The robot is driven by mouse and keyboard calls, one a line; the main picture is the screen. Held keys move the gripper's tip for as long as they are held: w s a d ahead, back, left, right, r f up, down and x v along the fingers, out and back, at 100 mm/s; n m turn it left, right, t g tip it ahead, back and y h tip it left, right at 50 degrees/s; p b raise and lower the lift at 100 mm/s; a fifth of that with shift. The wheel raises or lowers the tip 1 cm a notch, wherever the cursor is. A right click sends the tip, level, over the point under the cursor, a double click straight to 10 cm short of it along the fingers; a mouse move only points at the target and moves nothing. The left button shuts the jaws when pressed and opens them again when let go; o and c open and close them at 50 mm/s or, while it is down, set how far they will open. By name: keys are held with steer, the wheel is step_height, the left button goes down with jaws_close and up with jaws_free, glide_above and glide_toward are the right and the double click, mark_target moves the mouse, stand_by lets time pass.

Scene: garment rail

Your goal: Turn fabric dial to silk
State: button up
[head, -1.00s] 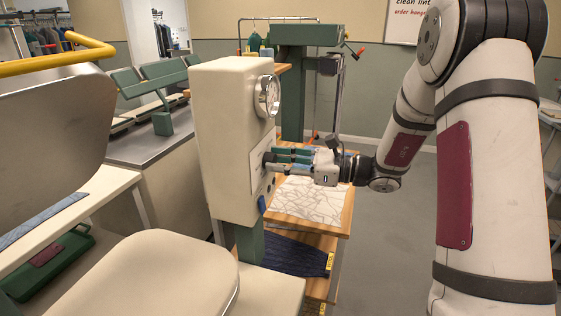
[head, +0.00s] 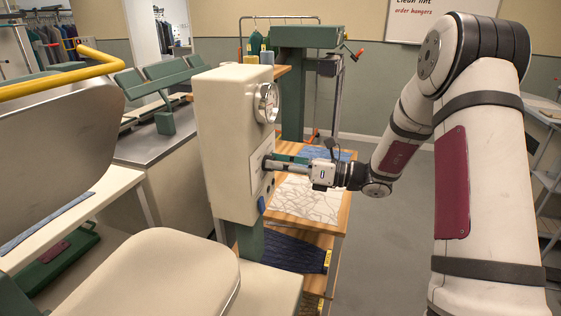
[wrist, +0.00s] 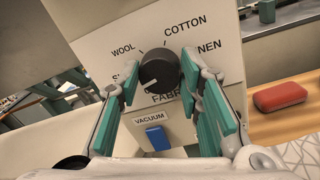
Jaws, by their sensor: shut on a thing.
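The fabric dial is a round black knob (wrist: 160,69) on the face of a cream control box (head: 232,130). Its white mark points to the lower left in the wrist view. WOOL is printed at its upper left, COTTON above, and partly hidden words ending in NEN at right and starting with S at left. FABRIC below is partly covered. My gripper (wrist: 157,75) has its teal-padded fingers on either side of the knob and is shut on it. In the head view my gripper (head: 275,163) meets the box's right face, and the dial is mostly hidden.
A blue VACUUM switch (wrist: 156,137) sits below the dial. A round gauge (head: 266,102) is above it. A wooden table with white patterned cloth (head: 308,200) lies beneath my gripper. A red object (wrist: 280,95) rests at right. Grey floor (head: 385,240) is clear.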

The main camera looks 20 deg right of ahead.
steer(key=shift+m+p, duration=0.6)
steer(key=shift+m, duration=1.1)
steer(key=o, duration=1.2)
steer(key=shift+f, duration=0.1)
steer(key=shift+c, duration=0.2)
steer(key=v, duration=1.2)
steer(key=shift+f, duration=0.1)
